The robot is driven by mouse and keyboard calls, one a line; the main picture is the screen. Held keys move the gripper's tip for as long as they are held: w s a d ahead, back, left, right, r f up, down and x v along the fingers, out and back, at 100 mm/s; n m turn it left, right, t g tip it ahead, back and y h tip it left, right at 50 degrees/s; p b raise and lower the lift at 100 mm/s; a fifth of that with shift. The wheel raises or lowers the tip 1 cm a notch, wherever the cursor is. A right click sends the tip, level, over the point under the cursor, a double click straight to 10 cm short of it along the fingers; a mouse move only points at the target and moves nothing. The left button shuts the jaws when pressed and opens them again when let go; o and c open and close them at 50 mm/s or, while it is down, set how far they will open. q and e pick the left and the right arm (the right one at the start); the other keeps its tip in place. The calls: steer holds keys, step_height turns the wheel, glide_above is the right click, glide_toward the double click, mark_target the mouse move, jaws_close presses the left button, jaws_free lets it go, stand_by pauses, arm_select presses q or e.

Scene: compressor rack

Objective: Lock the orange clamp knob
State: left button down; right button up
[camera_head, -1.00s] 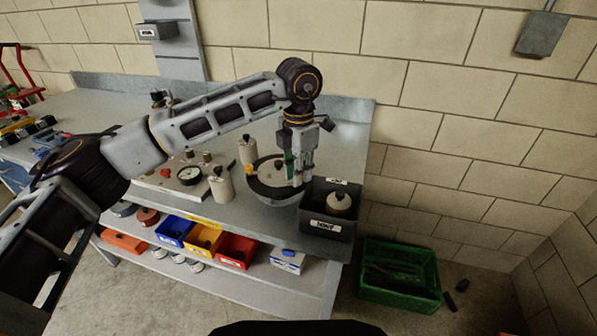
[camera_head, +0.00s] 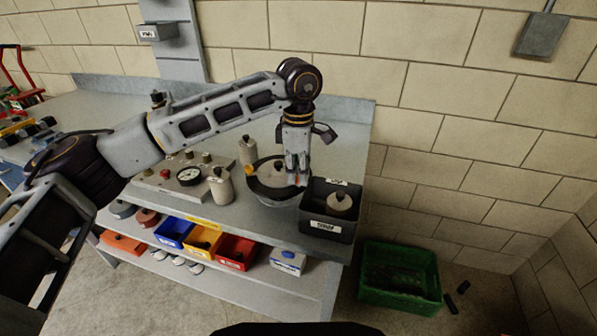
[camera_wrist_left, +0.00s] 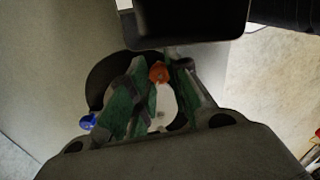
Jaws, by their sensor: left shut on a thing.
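The orange clamp knob (camera_wrist_left: 159,72) sits between the green-padded fingers of my left gripper (camera_wrist_left: 157,85) in the left wrist view. My left gripper (camera_head: 298,178) points down at the right side of a round dark-rimmed vessel with a pale lid (camera_head: 272,184). It is shut on the knob, which shows only as a small orange patch below the fingertips in the head view. The vessel's dark rim (camera_wrist_left: 100,80) and part of its pale top show behind the fingers in the wrist view. My right gripper is not in view.
A dark bin (camera_head: 318,228) holding a pale round part stands close right of the vessel. Pale cylinders (camera_head: 221,188) and a gauge plate (camera_head: 160,184) are on its left. A blue knob (camera_wrist_left: 88,122) shows in the wrist view. A green crate (camera_head: 400,296) is on the floor.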

mark_target(298, 177)
arm_select(q)
steer(key=shift+m, duration=0.6)
steer(key=c, duration=1.3)
jaws_free()
steer(key=shift+r, duration=0.2)
steer(key=shift+r, duration=5.8)
